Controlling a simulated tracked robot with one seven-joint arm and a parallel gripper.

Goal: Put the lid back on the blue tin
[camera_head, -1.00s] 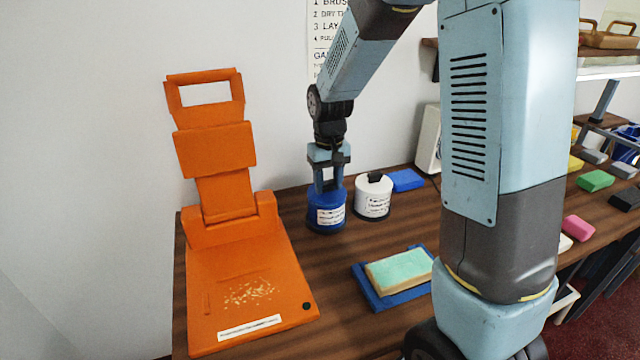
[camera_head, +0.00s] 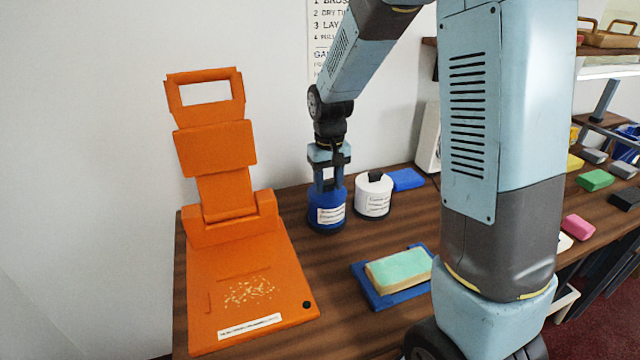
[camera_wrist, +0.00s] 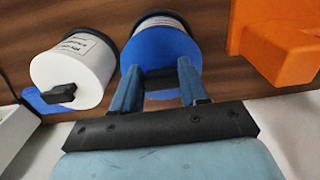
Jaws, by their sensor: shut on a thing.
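The blue tin (camera_head: 327,213) stands upright on the wooden counter, with a white label on its front; it also shows in the wrist view (camera_wrist: 160,52). My gripper (camera_head: 327,186) points straight down at the tin's top. The blue lid (camera_head: 326,195) is at the top of the tin. No gap shows between lid and tin, but I cannot tell whether it is fully seated.
A white tin (camera_head: 373,197) with a black knob stands close to the right of the blue tin. A blue block (camera_head: 406,179) lies behind it. A sponge on a blue tray (camera_head: 375,299) lies in front.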

